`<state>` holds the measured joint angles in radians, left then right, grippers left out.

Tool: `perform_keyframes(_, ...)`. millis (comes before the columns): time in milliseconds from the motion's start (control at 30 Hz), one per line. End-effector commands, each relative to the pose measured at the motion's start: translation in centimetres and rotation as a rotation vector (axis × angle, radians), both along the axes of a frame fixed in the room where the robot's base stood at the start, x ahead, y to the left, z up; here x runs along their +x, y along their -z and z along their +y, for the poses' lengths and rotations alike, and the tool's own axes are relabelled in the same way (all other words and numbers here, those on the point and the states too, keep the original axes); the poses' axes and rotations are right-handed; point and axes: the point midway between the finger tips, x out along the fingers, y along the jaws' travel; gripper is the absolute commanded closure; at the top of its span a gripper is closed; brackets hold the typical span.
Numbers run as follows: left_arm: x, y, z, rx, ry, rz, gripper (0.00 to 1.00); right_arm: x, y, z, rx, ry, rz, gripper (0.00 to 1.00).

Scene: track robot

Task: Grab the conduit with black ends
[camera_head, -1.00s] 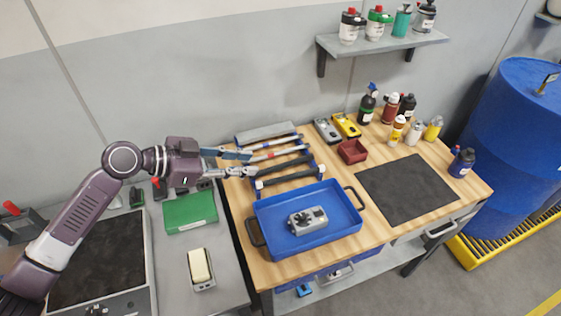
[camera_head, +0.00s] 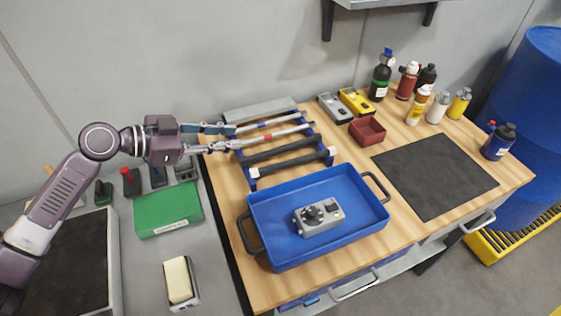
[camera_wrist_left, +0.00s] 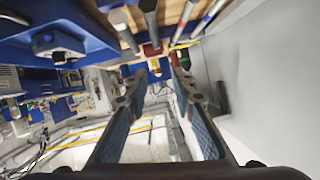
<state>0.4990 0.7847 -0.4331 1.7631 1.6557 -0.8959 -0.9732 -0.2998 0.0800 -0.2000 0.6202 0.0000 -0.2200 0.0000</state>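Several long rods lie side by side on a rack with blue supports (camera_head: 325,156) at the back left of the wooden bench. The two front rods, including the frontmost (camera_head: 292,164), are dark grey. The two behind, including the back one (camera_head: 272,123), are lighter with red marks. I cannot tell which rod has black ends. My left gripper (camera_head: 236,137) is open, at the left ends of the back rods, its fingers pointing right. In the left wrist view its fingertips (camera_wrist_left: 155,80) are apart with no rod held between them. The right gripper is not in view.
A blue tray (camera_head: 375,215) with a grey device (camera_head: 318,217) stands in front of the rack. A red bin (camera_head: 367,131), bottles and a dark mat (camera_head: 435,175) lie to the right. A green box (camera_head: 167,208) is on the left counter.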

Motion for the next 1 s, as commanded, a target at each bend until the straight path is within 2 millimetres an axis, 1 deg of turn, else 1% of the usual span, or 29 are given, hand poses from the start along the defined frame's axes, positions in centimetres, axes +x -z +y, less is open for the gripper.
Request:
perform_keyframes(33,0.0,2.7,0.0,0.000,0.000,0.000,0.76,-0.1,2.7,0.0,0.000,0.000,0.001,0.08)
perform_keyframes(100,0.0,3.9,0.0,0.000,0.000,-0.001,0.76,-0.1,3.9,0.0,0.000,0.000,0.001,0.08)
perform_keyframes(233,0.0,5.1,0.0,0.000,0.001,-0.001,0.76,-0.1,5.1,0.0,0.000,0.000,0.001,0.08)
perform_keyframes(367,0.2,5.3,-0.4,-0.002,0.000,-0.001,0.76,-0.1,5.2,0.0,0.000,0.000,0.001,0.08)
perform_keyframes(467,0.8,5.6,-1.5,-0.002,0.002,0.000,0.76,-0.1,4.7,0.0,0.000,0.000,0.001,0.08)
perform_keyframes(600,1.9,6.5,-3.6,-0.003,0.002,0.000,0.76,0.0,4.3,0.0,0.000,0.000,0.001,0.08)
perform_keyframes(700,2.6,7.2,-4.7,-0.002,0.001,0.000,0.76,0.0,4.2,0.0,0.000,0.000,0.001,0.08)
perform_keyframes(933,3.3,8.1,-6.0,0.000,0.001,0.002,0.76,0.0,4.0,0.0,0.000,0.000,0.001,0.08)
perform_keyframes(1000,3.7,8.6,-6.8,-0.001,0.001,0.001,0.76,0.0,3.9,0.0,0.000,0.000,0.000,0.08)
